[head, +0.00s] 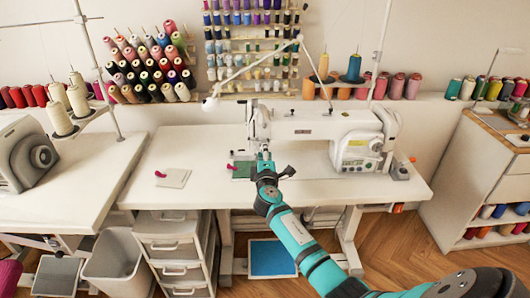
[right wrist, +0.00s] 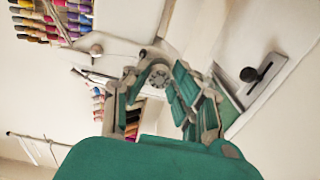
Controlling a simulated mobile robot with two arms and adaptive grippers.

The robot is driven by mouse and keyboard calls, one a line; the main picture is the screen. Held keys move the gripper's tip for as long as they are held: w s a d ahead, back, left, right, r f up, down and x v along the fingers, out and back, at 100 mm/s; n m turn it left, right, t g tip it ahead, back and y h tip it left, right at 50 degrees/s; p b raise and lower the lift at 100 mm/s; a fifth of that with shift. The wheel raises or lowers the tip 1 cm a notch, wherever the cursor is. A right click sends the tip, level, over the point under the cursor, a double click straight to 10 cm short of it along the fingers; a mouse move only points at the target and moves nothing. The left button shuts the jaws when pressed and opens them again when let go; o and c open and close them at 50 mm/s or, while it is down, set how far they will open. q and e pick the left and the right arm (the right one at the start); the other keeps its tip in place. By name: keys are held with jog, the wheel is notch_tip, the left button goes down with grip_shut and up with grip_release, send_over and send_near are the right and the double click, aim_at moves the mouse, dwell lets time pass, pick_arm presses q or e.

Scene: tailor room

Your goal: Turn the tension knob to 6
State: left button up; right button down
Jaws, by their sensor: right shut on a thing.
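The white sewing machine (head: 325,125) stands on the white table. My right gripper (head: 264,157) is at the head on its left end. In the right wrist view, a round grey dial (right wrist: 159,76), which looks like the tension knob, lies between the two fingers of my right gripper (right wrist: 154,88). The gripper is shut on it. Marks show on the dial's face, but they are too small to read, so I cannot tell its setting. In the head view the knob is hidden behind my gripper. My left gripper is not in view.
The white sewing table (head: 215,143) has clear room on its left, apart from a pale square (head: 173,178) with a pink piece on it. Thread racks (head: 150,70) stand behind. A grey machine (head: 27,155) stands on the left table. A thin metal stand rises beside it.

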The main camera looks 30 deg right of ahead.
jog(key=n+p, duration=0.1)
jog(key=n, duration=0.4)
jog(key=shift+r, duration=0.1)
dwell(0.4)
jog(key=c, duration=1.1)
grip_release()
jog(key=shift+a, duration=0.1)
jog(key=v, duration=1.2)
